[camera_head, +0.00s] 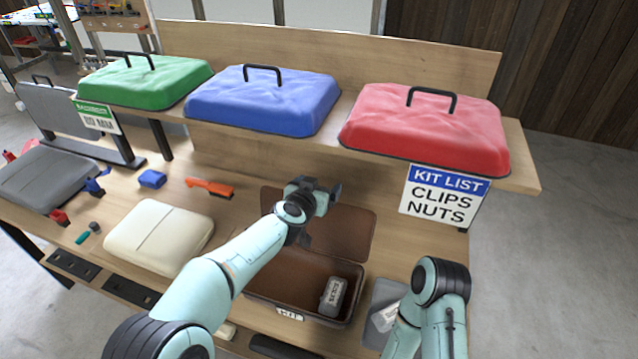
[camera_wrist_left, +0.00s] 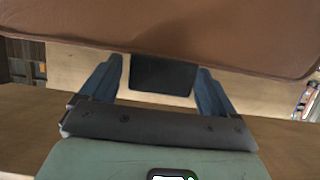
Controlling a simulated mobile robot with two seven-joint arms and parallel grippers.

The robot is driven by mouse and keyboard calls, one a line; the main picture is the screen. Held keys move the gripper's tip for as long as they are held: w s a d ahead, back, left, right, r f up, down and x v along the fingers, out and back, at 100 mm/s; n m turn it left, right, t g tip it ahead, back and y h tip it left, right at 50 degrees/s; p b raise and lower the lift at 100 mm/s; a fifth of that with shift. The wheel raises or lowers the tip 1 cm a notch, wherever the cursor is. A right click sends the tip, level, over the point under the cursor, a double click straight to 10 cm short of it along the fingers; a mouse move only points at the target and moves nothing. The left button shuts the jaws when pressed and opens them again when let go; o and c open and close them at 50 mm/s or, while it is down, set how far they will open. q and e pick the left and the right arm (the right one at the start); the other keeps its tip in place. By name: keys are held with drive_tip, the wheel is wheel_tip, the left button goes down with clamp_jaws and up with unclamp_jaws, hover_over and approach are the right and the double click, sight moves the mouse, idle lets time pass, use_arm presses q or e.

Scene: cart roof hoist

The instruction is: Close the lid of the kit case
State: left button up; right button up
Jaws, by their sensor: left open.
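The brown kit case (camera_head: 262,291) stands open on the workbench, its front marked KIT. Its lid (camera_head: 352,222) is raised at the back, and my left arm crosses in front of part of it. A grey labelled pack (camera_head: 332,297) lies inside at the right. My left gripper (camera_head: 318,192) is open at the lid's upper edge. In the left wrist view the lid (camera_wrist_left: 160,28) fills the top, and a dark block (camera_wrist_left: 162,75) shows between the open fingers (camera_wrist_left: 160,88). I cannot tell whether the fingers touch the lid. My right arm is at lower right, its gripper out of view.
Green (camera_head: 145,82), blue (camera_head: 262,102) and red (camera_head: 425,128) lidded bins stand on the raised shelf behind. A cream case (camera_head: 158,237), an orange-handled tool (camera_head: 210,188) and a blue block (camera_head: 152,179) lie left. A grey tray (camera_head: 380,295) is right of the case.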

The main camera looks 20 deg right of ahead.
use_arm(q)
drive_tip(key=shift+w+d+f, duration=0.25)
drive_tip(key=shift+w+d, duration=0.05)
drive_tip(key=shift+w, duration=0.15)
drive_tip(key=c, duration=1.4)
